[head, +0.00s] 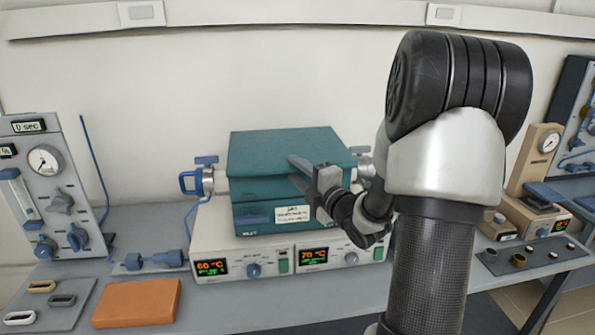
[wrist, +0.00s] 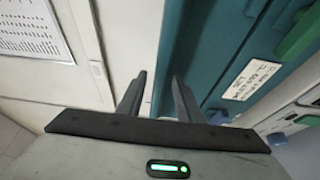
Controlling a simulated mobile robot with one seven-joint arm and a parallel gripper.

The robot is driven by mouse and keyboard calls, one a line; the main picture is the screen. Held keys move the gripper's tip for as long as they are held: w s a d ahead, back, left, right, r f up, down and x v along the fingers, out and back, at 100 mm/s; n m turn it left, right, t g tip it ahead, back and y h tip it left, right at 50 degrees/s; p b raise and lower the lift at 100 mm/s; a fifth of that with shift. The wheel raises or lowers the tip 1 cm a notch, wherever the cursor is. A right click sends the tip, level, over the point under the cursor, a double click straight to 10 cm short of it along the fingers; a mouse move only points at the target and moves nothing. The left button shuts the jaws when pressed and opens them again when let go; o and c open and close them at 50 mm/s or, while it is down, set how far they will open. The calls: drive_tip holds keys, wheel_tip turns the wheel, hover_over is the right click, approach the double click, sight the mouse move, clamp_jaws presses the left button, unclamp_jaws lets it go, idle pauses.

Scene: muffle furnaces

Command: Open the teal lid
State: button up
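The teal lid (head: 265,150) forms the top of a teal furnace box (head: 240,208) and appears shut, lying flat over it. A white label (head: 292,214) is on the box front; it also shows in the wrist view (wrist: 241,82). My gripper (head: 305,170) is in front of the lid's right front part, hiding some of its edge. In the wrist view my gripper's two fingers (wrist: 158,76) are apart with nothing clearly held between them. The teal surface (wrist: 195,45) fills the area beyond and right of the fingers. Contact with the lid cannot be told.
The box stands on a white base with displays (head: 250,262). Blue-handled fittings (head: 195,180) stick out at the box's sides. An orange block (head: 137,303) and a gauge panel (head: 55,190) are at left. More instruments (head: 535,205) stand at right. The wall is close behind.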

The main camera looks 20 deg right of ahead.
drive_tip(key=shift+c, duration=0.2)
clamp_jaws()
